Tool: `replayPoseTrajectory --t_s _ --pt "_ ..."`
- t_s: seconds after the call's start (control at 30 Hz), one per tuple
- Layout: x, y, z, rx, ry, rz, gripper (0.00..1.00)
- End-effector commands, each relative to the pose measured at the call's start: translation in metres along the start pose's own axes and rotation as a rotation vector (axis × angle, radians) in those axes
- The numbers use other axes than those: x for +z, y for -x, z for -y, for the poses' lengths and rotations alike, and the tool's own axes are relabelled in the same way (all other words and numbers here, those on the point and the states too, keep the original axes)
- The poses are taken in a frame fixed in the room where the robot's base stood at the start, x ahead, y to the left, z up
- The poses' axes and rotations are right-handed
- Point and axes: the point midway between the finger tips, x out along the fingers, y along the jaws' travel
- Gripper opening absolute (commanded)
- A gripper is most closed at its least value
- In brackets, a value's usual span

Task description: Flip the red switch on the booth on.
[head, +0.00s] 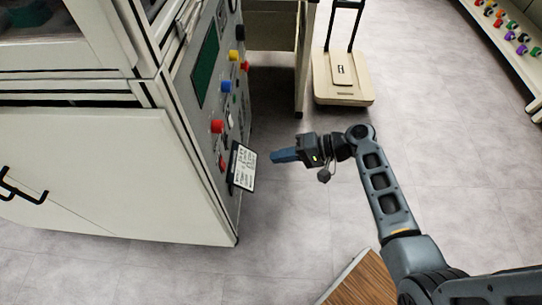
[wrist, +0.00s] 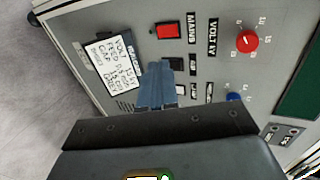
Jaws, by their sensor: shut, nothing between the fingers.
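The red switch (wrist: 167,30) is a red rocker in a black frame on the booth's grey panel, beside a label reading MAINS in the wrist view. In the head view a small red patch (head: 222,163) shows at that place, partly behind the white card. The booth (head: 100,170) is a large off-white cabinet at left. My gripper (head: 274,156) is shut and empty, pointing at the panel with a gap to it in the head view. In the wrist view its blue fingers (wrist: 157,85) lie below the switch. I cannot tell the switch's position.
A white handwritten card (head: 243,167) sticks out from the panel near the switch. A red knob (head: 217,126) and a blue knob (head: 226,86) also stand out.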

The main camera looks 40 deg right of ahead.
Motion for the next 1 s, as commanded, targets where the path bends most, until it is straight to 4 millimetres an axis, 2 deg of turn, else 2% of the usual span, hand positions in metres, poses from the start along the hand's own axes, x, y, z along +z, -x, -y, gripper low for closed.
replayPoseTrajectory --t_s 0.33,1.0 --pt "0.001 -0.006 -0.017 0.000 0.002 0.004 0.00" --pt "0.000 -0.004 -0.015 0.001 0.000 0.001 0.00"
